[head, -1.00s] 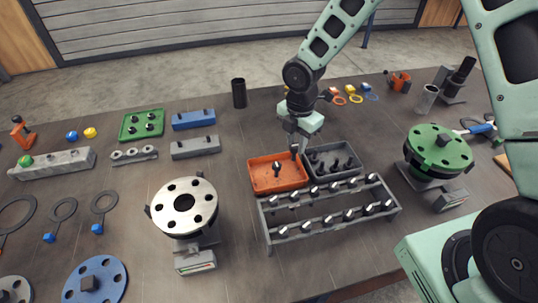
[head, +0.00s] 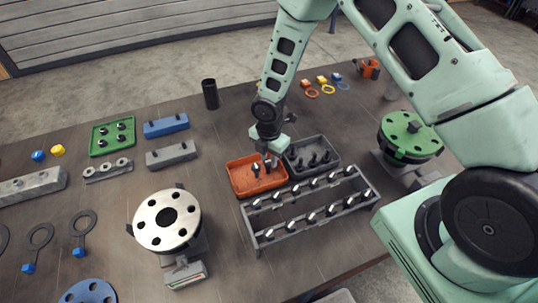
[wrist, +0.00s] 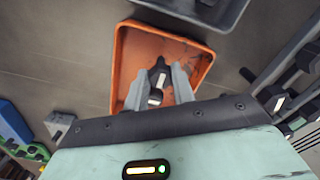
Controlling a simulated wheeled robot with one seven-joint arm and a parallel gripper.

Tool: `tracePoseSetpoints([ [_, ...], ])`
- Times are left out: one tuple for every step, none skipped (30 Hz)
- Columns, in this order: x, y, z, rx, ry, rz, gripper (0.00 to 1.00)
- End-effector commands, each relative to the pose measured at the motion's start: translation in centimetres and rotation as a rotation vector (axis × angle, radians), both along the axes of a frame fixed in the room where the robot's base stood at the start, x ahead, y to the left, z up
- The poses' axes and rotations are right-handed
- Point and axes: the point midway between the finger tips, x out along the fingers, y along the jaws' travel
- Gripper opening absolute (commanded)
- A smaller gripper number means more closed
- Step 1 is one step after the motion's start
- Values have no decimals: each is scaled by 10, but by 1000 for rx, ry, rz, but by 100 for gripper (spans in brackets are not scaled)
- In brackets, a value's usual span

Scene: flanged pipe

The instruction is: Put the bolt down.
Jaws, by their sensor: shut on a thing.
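My gripper (head: 269,158) is over the right part of the orange tray (head: 236,185), close to its floor. It is shut on a dark bolt (wrist: 157,78), which shows between the two fingers in the wrist view. I cannot tell whether the held bolt touches the tray floor. The orange tray (wrist: 120,70) also shows around the fingers in the wrist view.
A grey tray (head: 332,170) with several bolts adjoins the orange tray on the right. A grey rack (head: 262,238) with two rows of bolts stands just in front. A flanged pipe (head: 150,236) is at left front, a green flange (head: 395,128) at right.

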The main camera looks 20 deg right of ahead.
Motion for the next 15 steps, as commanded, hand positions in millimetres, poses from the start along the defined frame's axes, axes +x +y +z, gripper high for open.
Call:
tracePoseSetpoints([
  [0, 0, -1, 0, 0, 0, 0],
  [0, 0, -1, 0, -1, 0, 0],
  [1, 0, -1, 0, -1, 0, 0],
  [1, 0, -1, 0, -1, -1, 0],
  [1, 0, -1, 0, -1, -1, 0],
  [1, 0, -1, 0, -1, -1, 0],
  [1, 0, -1, 0, -1, -1, 0],
  [1, 0, -2, 0, -1, -1, 0],
  [0, 0, -3, 0, -1, -1, 0],
  [0, 0, -4, 0, -1, -1, 0],
  [0, 0, -5, 0, -1, -1, 0],
  [0, 0, -4, 0, -1, -1, 33],
  [1, 0, -4, 0, -1, -1, 42],
  [1, 0, -4, 0, -1, -1, 47],
  [1, 0, -4, 0, -1, -1, 47],
])
